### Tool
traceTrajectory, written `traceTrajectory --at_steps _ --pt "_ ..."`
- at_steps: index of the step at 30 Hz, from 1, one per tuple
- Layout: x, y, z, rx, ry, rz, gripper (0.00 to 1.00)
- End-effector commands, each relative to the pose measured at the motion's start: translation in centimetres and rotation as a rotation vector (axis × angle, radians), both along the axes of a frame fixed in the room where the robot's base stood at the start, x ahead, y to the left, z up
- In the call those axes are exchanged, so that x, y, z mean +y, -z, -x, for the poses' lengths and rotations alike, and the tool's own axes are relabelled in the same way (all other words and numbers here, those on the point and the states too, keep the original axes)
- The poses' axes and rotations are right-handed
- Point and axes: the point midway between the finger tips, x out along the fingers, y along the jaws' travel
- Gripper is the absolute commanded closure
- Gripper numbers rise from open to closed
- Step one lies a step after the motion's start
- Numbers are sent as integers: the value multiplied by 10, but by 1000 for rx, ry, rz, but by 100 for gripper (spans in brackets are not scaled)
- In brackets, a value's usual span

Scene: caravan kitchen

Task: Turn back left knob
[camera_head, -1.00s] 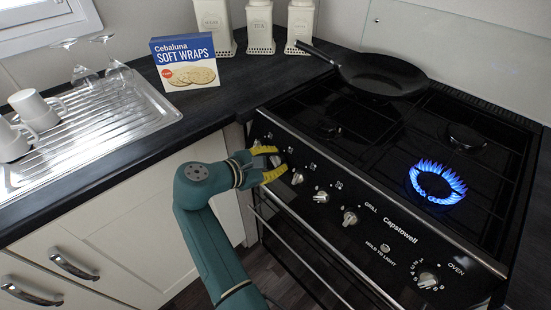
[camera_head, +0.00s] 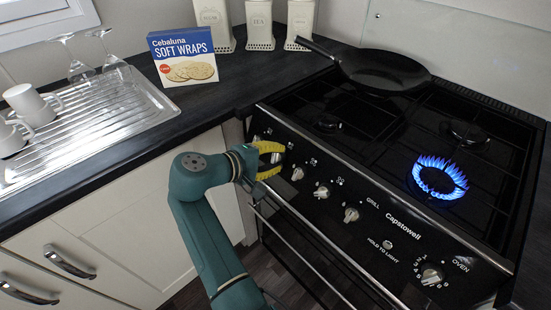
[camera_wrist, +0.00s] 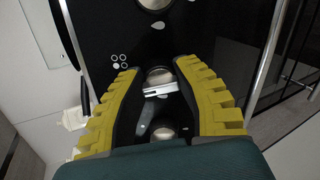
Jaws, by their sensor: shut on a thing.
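The stove's front panel carries a row of silver knobs. My gripper (camera_head: 270,160), with yellow fingers, is at the left end of this row. Its fingers are closed around a silver knob (camera_head: 277,158), second from the left in the head view. The wrist view shows this knob (camera_wrist: 160,78) between the fingers, with a four-circle burner mark (camera_wrist: 119,62) beside it. The leftmost knob (camera_head: 257,139) is partly hidden by the gripper. Another knob (camera_wrist: 163,131) shows below the held one in the wrist view.
A front burner on the right has a blue flame (camera_head: 439,178). A black pan (camera_head: 380,70) stands at the back left of the hob. More knobs (camera_head: 321,192) continue to the right. A long oven handle (camera_head: 300,238) runs below the panel. A soft wraps box (camera_head: 184,58) stands on the counter.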

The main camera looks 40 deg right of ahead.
Motion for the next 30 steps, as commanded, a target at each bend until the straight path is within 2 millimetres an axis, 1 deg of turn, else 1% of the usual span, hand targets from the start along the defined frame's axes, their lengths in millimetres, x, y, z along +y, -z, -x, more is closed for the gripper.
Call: traceTrajectory --at_steps 1,6,12,28,29,30 --pt "0 3 0 -26 13 -2 100" --pt "0 3 0 -112 53 0 100" --pt "0 3 0 -173 81 1 100" --pt "0 3 0 -197 92 2 100" --pt "0 3 0 -196 92 2 66" --pt "0 3 0 -196 92 1 58"
